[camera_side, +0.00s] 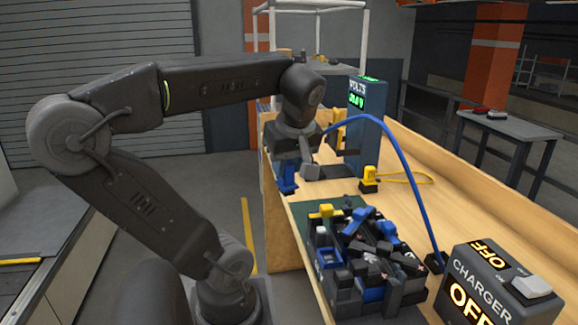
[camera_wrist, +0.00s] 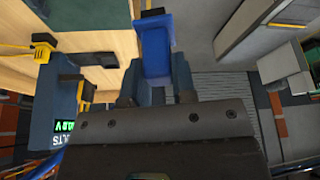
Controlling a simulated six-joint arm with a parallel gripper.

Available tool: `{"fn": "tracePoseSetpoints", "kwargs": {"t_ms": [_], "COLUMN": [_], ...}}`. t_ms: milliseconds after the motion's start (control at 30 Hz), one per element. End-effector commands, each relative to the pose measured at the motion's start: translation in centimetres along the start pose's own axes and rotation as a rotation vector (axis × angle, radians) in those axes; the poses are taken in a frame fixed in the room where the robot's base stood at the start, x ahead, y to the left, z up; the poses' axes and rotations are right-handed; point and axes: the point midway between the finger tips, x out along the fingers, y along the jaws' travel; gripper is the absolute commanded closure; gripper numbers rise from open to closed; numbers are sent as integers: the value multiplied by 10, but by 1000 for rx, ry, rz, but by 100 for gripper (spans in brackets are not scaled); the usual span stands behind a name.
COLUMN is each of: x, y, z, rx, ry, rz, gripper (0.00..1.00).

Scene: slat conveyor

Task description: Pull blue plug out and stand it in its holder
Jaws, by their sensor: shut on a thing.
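My gripper (camera_side: 299,172) is shut on the blue plug (camera_side: 287,179), near the far left edge of the bench and left of the volts post (camera_side: 366,125). In the wrist view the blue plug (camera_wrist: 155,48) sits between my two fingers (camera_wrist: 154,80), its body reaching past the tips. The plug appears apart from the post. A blue cable (camera_side: 398,140) arcs from behind my gripper down to the bench by the charger (camera_side: 500,285).
A heap of dark, blue and yellow parts (camera_side: 375,255) covers the near bench. A yellow plug (camera_side: 369,179) with a yellow cord stands on the wooden bench (camera_side: 430,200). The charger reads OFF. Bare floor lies left of the bench.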

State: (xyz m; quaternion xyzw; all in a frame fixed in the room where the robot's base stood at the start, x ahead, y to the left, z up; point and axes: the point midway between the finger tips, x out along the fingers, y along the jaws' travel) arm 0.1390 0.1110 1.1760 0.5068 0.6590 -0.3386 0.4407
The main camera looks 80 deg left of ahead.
Motion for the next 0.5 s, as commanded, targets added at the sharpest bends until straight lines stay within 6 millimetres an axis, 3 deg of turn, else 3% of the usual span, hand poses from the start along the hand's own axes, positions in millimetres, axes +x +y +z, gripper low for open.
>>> {"fn": "tracePoseSetpoints", "kwargs": {"t_ms": [500], "x": [0], "y": [0], "z": [0], "rx": [-715], "ry": [2], "rz": [-301], "gripper": [100]}}
